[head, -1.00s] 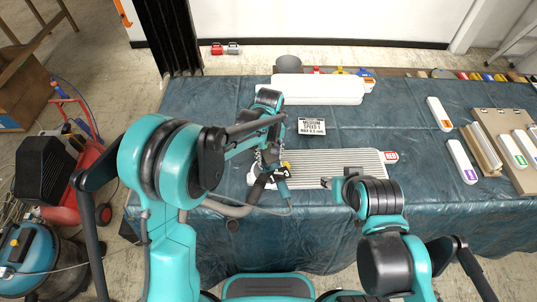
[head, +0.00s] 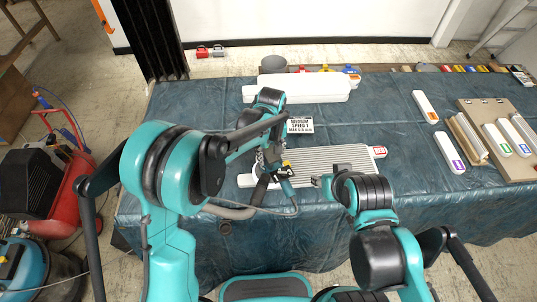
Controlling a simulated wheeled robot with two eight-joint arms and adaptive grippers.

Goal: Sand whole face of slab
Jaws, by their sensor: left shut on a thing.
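The pale slab (head: 347,157) with a ribbed face lies flat on the covered table, with a small red and white tag (head: 379,151) at its right end. My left gripper (head: 272,167) is shut on a dark sander (head: 286,172) with a yellow mark, over the left part of the slab. My arm hides much of the sander, and I cannot tell whether it touches the face. My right gripper (head: 318,181) is by the slab's near edge, left of its own wrist. Its fingers are too small to read.
A card reading "MEDIUM SPEED 1" (head: 300,126) is behind the slab. A long white block (head: 305,86) lies farther back. White tools with orange (head: 425,106) and purple (head: 450,151) labels and a brown board (head: 483,108) are at right. A hose (head: 237,212) hangs near my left gripper.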

